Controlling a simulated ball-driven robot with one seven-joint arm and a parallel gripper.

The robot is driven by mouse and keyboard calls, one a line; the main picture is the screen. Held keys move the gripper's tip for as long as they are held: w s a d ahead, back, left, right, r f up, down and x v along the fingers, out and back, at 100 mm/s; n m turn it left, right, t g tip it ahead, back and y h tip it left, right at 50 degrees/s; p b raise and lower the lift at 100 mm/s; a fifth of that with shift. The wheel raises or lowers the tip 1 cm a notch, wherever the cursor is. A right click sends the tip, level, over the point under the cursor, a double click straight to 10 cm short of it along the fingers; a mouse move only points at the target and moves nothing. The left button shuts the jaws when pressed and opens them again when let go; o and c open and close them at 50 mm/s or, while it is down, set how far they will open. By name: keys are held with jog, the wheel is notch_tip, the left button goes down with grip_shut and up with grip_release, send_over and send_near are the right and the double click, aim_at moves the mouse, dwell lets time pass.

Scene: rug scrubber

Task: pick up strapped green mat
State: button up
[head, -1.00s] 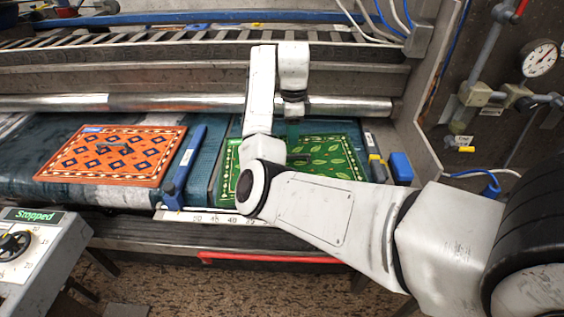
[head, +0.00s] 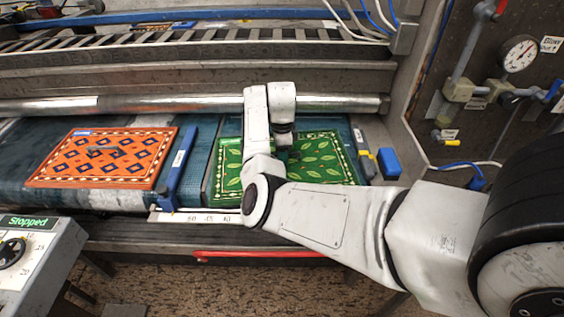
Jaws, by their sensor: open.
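The green mat (head: 322,168), with a leaf pattern and a cream dotted border, lies flat on the dark belt at the middle right. My arm crosses in front of its left and middle part. Its strap is hidden behind my wrist. My gripper (head: 286,153) points down over the left-middle part of the mat, close above it. It is open, but its fingertips are mostly hidden by my arm, and I cannot tell whether they touch the mat or strap.
An orange patterned mat (head: 104,158) with a grey strap lies left on the belt. A blue bar (head: 176,168) stands between the mats. A blue block (head: 389,163) is right of the green mat. A metal roller (head: 170,104) runs behind. The control box (head: 38,250) reads "Stopped".

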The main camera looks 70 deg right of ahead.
grip_shut()
dwell(0.3)
jog(key=shift+r, duration=0.1)
dwell(0.4)
